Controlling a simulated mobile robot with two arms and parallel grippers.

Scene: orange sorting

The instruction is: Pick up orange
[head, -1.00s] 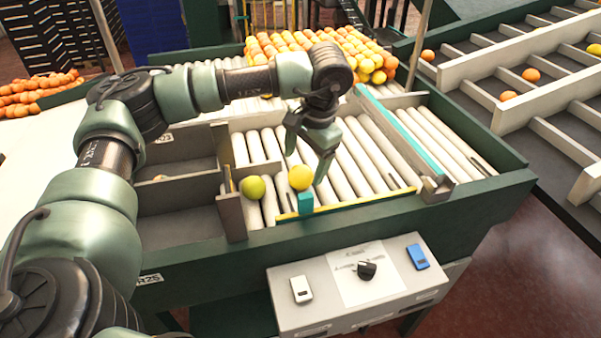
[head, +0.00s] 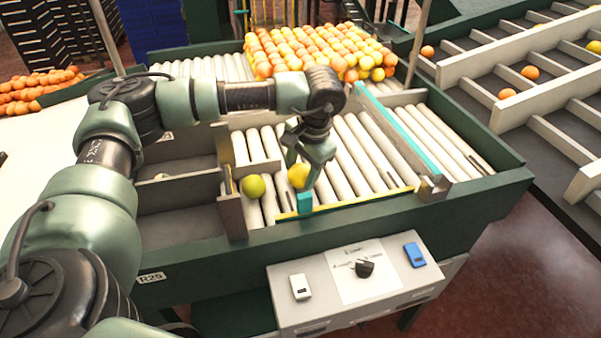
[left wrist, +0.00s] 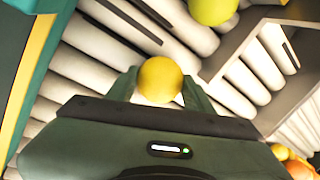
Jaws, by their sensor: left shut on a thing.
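In the left wrist view the orange (left wrist: 160,80) sits between the two green fingers (left wrist: 160,88). A yellow-green fruit (head: 253,186) lies on the rollers just left of it, apart from the gripper. It also shows at the top of the left wrist view (left wrist: 212,10). My right gripper is not in view.
Many oranges (head: 300,50) are massed on the rollers at the back. Grey dividers (head: 232,205) stand left of the fruit, and a teal rail (head: 405,135) runs along the right. A control box (head: 355,275) is in front. Bare rollers (head: 350,155) lie right of the gripper.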

